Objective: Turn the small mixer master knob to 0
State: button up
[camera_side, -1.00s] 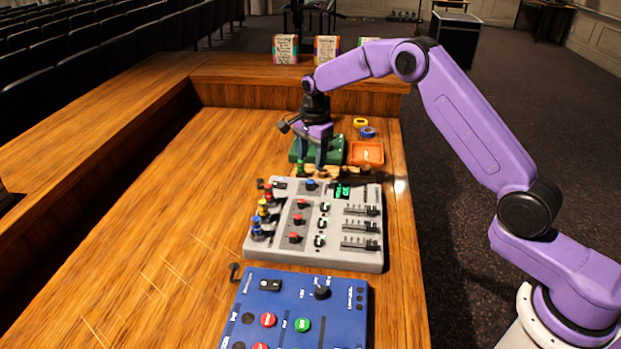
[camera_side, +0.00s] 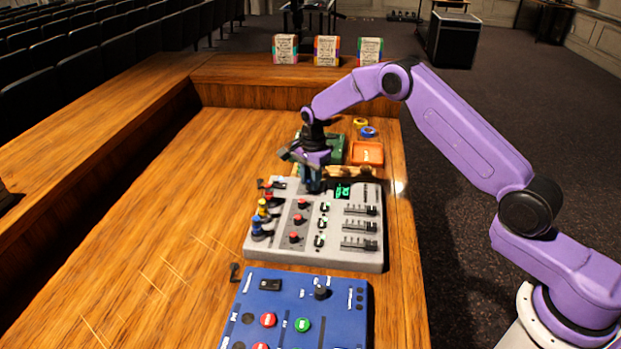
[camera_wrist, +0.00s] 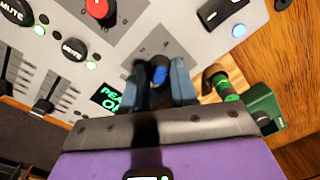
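The small grey mixer (camera_side: 262,240) lies on the wooden desk. Its blue knob (camera_wrist: 159,75), beside the green-lit display (camera_wrist: 107,96), shows between my finger tips in the wrist view. The display also shows in the side view (camera_side: 343,191). My gripper (camera_side: 313,187) is low over the mixer's far edge and hides the blue knob there. In the wrist view my gripper (camera_wrist: 160,80) is open, with one finger on each side of the knob and slim gaps between. The knob's pointer and scale are too small to read.
Red knobs (camera_side: 296,237) and sliders stand nearby on the mixer. Coloured cable plugs (camera_side: 263,211) rise at its left edge. A blue panel (camera_side: 290,320) lies in front. An orange tray (camera_side: 367,153) and a green box (camera_side: 338,146) are behind. The desk's left is clear.

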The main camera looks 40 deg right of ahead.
grip_shut()
jog(key=shift+n, duration=0.3)
